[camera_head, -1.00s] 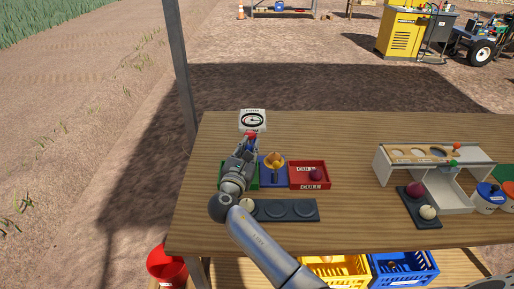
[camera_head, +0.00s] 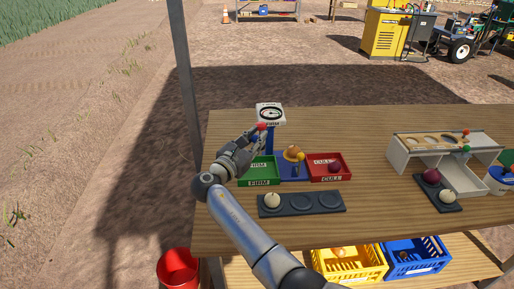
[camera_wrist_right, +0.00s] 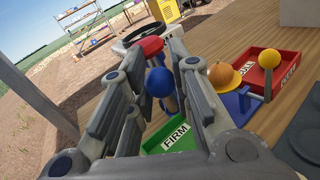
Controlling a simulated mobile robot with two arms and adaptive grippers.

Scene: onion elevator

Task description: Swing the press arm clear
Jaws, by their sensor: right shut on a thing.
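The firmness tester has a white dial (camera_head: 270,113) on a blue post, behind the trays. My right gripper (camera_head: 261,130) points at the post from the left front. In the right wrist view its fingers close around a red knob (camera_wrist_right: 150,46) near their tips; I take this for the press arm's knob. A blue ball (camera_wrist_right: 159,82) shows between the fingers, nearer the palm. A golden onion (camera_head: 292,153) sits on the blue base (camera_head: 287,174), and a yellow ball on a lever (camera_wrist_right: 269,61) stands beside it in the wrist view. My left gripper is out of view.
The green FIRM tray (camera_head: 259,182) and red CULL tray (camera_head: 328,178) flank the base. A dark tray (camera_head: 325,203) holding a pale onion (camera_head: 272,200) lies in front. A sizing stand (camera_head: 440,175) stands at the right.

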